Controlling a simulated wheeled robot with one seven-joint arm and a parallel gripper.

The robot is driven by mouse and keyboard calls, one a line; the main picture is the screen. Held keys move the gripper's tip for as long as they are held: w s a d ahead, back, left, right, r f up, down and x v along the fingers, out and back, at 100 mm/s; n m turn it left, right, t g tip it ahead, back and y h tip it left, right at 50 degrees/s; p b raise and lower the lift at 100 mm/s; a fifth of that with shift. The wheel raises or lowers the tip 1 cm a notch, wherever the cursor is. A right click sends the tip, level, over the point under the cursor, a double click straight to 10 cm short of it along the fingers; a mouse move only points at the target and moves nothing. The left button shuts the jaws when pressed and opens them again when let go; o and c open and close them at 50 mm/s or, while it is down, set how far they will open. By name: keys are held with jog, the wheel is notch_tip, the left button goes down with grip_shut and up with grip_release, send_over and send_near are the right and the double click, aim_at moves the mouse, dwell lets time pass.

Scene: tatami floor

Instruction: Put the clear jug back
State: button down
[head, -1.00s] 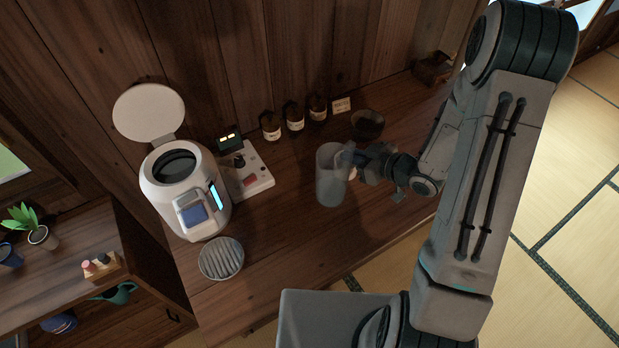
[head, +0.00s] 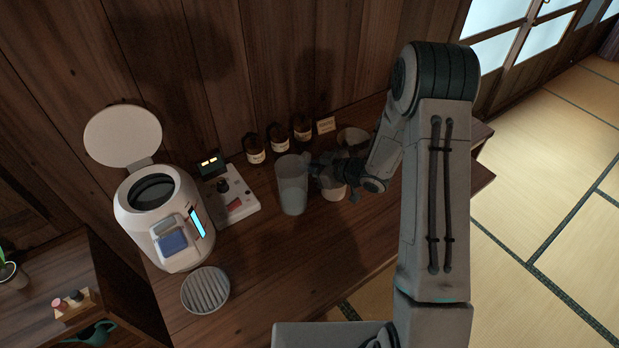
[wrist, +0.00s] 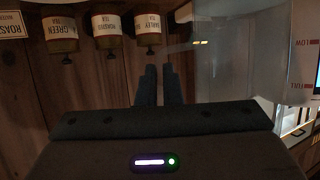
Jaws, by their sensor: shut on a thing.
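The clear jug (head: 292,187) is a tall, see-through cylinder over the wooden counter, between the white cooker and my arm. My gripper (head: 314,167) is at its right side, shut on it, apparently at the handle, which is hard to make out. In the wrist view the two dark fingers (wrist: 158,86) are close together and the jug (wrist: 235,60) fills the upper right, with red LOW and FULL marks near its right side. I cannot tell whether its base touches the counter.
A white cooker (head: 150,222) with its lid up and a control box (head: 232,203) stand left. A ribbed round tray (head: 205,290) is in front. Several labelled brown bottles (head: 278,142) line the wall. The counter's front is clear.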

jog(key=shift+f+b, duration=1.15)
jog(key=shift+f, duration=0.75)
jog(key=shift+f, duration=0.15)
jog(key=c, duration=1.6)
grip_release()
